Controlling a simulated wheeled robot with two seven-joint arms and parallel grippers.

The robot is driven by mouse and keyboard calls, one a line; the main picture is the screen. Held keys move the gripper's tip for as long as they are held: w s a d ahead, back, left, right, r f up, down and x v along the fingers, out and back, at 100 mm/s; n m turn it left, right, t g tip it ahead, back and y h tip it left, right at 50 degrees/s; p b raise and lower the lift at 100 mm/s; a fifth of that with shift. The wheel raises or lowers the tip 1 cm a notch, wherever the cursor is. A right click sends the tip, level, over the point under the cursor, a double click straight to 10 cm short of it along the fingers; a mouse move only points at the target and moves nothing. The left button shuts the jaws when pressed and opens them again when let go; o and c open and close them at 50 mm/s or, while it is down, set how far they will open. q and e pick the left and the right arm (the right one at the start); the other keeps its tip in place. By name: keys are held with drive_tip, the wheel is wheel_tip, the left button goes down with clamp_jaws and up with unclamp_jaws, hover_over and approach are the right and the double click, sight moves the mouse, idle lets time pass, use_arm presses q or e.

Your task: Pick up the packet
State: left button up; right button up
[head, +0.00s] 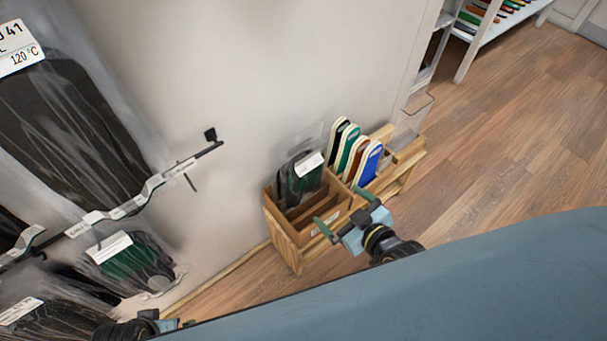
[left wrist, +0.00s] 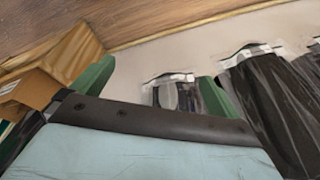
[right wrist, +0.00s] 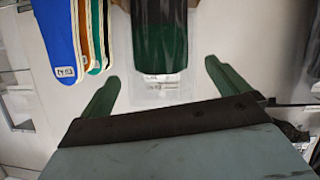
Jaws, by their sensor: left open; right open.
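A clear packet with a dark green and black insole and a white label (head: 302,175) stands in a compartment of the wooden box (head: 285,240). My right gripper (head: 344,211) is open and empty, in front of the box. In the right wrist view this packet (right wrist: 163,42) lies ahead, between the open fingers (right wrist: 162,72) and apart from them. Other packets hang on the wall rail; one with green in it (head: 130,262) is at the lower left. My left gripper (head: 165,325) is at the bottom left edge, mostly cut off. In the left wrist view its fingers (left wrist: 160,85) are open, with a small hanging packet (left wrist: 172,95) beyond.
Several coloured insoles (head: 357,155) stand in the box beside the packet. Large dark packets (head: 70,120) hang at the left on a rail (head: 130,205). A white shelf (head: 480,35) stands at the upper right. The wooden floor (head: 510,130) at right is clear.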

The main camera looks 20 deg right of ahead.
drive_tip(key=b, duration=0.3)
approach(310, 180)
drive_tip(key=w, duration=0.2)
drive_tip(key=x, duration=0.1)
drive_tip(key=b+x, duration=0.1)
drive_tip(key=x, duration=0.2)
drive_tip(key=shift+s+a+f+b, duration=0.2)
drive_tip(key=shift+a+f+b, duration=0.1)
drive_tip(key=shift+f+b, duration=0.05)
use_arm(q)
drive_tip(key=w+d+r+t+h, duration=0.1)
drive_tip(key=w+d+r+t, duration=0.1)
drive_tip(key=r, duration=0.4)
drive_tip(key=w+d+r+t+b, duration=0.1)
drive_tip(key=w+d+r+t, duration=0.1)
drive_tip(key=r, duration=0.5)
drive_tip(key=shift+w+d+t+h, duration=0.3)
drive_tip(key=shift+w+d+h, duration=0.1)
drive_tip(key=shift+d, duration=0.45)
use_arm(e)
drive_tip(key=shift+x, duration=1.15)
drive_tip(key=c, duration=1.2)
